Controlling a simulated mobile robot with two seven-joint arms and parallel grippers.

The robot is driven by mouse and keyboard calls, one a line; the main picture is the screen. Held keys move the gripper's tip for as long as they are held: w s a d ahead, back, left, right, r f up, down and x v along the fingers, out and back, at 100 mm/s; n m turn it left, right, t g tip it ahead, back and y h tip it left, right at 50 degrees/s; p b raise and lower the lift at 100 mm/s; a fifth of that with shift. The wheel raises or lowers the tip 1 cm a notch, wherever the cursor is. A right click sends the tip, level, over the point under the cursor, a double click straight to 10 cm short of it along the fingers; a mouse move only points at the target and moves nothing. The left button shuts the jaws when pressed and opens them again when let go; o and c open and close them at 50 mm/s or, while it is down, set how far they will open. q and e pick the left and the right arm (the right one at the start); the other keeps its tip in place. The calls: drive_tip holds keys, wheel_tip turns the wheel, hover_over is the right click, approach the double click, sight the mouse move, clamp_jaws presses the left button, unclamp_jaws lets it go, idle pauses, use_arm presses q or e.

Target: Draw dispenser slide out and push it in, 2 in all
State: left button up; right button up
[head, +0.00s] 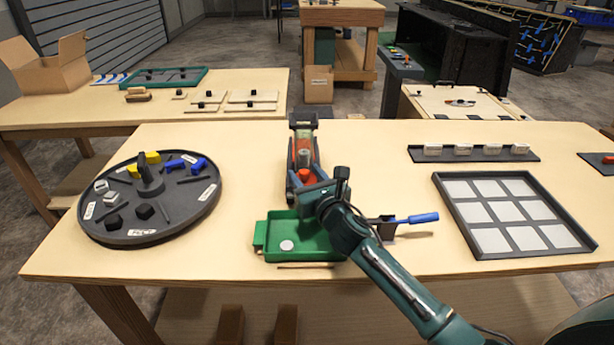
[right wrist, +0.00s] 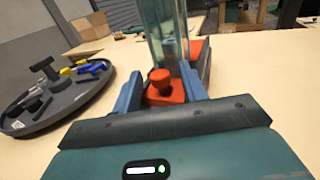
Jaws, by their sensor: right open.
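The dispenser (head: 303,148) stands at the middle of the table, a red body with a clear upright tube (right wrist: 163,32). Its red slide with a round knob (right wrist: 160,77) sticks out at the front, towards me. My right gripper (head: 305,181) is at the front of the dispenser. In the right wrist view its two blue fingers stand apart, one on each side of the knob, with a visible gap. A green tray (head: 266,238) lies in front of the dispenser, partly below my right arm, with a white disc (head: 286,245) in it. My left gripper is out of view.
A round dark carousel (head: 130,238) with small parts is at the left. A blue-handled tool (head: 418,218) lies right of my gripper. A dark tray with white squares (head: 512,250) and a rack of white blocks (head: 475,157) are at the right.

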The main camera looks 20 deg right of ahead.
drive_tip(key=shift+c, duration=0.2)
clamp_jaws()
drive_tip(key=shift+s, duration=0.1)
drive_tip(key=s+a+p, duration=0.1)
drive_tip(key=s, duration=0.2)
drive_tip(key=s+a+p, duration=0.1)
drive_tip(key=s, duration=0.2)
drive_tip(key=s+a, duration=0.1)
drive_tip(key=s, duration=0.3)
drive_tip(key=shift+p, duration=0.4)
drive_tip(key=shift+s, duration=0.25)
drive_tip(key=shift+a+f, duration=0.1)
drive_tip(key=shift+f, duration=0.05)
